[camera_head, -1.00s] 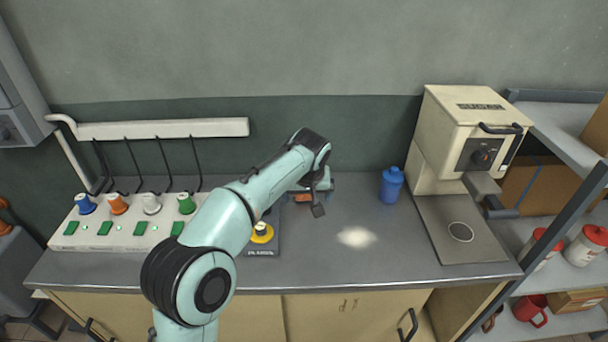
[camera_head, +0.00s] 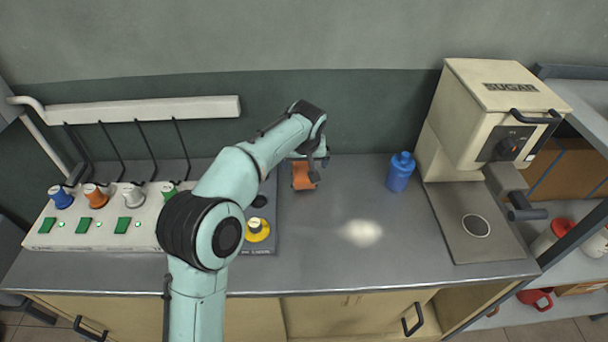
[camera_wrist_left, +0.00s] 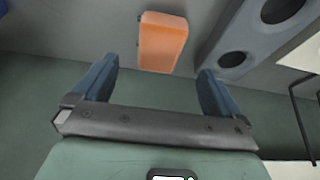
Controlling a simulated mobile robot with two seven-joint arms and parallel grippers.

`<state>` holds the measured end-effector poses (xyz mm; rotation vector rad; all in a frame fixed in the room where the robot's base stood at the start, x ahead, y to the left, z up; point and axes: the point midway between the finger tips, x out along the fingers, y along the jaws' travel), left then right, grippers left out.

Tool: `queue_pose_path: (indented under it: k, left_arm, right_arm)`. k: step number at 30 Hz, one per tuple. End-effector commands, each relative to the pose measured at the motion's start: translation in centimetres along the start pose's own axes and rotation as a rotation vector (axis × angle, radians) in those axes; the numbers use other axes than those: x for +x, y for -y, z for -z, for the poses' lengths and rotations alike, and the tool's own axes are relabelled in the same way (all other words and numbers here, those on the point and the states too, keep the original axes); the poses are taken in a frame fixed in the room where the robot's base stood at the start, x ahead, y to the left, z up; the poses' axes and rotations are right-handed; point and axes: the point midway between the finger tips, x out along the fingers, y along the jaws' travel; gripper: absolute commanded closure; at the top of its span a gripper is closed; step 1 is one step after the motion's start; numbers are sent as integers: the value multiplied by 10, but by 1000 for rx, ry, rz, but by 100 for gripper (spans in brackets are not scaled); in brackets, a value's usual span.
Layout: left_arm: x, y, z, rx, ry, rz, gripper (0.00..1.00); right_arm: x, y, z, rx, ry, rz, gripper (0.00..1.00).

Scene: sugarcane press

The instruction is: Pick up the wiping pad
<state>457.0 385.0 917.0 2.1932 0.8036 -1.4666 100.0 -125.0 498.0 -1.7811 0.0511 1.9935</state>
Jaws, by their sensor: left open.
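The wiping pad, an orange block (camera_head: 302,177), lies on the grey counter (camera_head: 330,230) just right of the dark control panel. In the left wrist view the orange pad (camera_wrist_left: 162,42) shows ahead of the fingertips, roughly midway between them. My left gripper (camera_head: 313,167) is at the pad's upper right in the head view and partly covers it. In the left wrist view my left gripper (camera_wrist_left: 158,75) is open with nothing between its blue fingers. Whether a finger touches the pad cannot be told. My right gripper is not in view.
A blue bottle (camera_head: 400,172) stands to the right of the pad. A pale patch (camera_head: 361,234) is on the counter in front. The cream SUGAR machine (camera_head: 488,120) stands at right. A switch panel (camera_head: 100,222) and a yellow knob (camera_head: 258,230) are at left.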

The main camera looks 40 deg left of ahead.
Motion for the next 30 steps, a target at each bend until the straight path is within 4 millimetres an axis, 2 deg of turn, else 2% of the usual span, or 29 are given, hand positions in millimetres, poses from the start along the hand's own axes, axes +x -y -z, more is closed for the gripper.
queue_pose_path:
  k: [1, 3, 11, 19, 27, 29, 30]
  left_arm:
    - [10, 0, -1, 0, 2, 2, 1]
    - [17, 0, 0, -1, 1, 0, 1]
    - [33, 0, -2, 0, 1, 0, 1]
    - [71, 0, -6, 0, 1, 0, 1]
    - [75, 0, -6, -1, -1, -1, 1]
    - [75, 0, -6, -1, -1, -1, 21]
    - [75, 0, -6, -1, -1, -1, 34]
  right_arm:
    - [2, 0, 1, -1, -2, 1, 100]
    - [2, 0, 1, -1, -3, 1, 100]
    - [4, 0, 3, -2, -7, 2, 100]
    - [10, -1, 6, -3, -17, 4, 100]
    - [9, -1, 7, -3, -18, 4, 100]
    - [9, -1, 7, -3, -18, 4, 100]
    - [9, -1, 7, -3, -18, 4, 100]
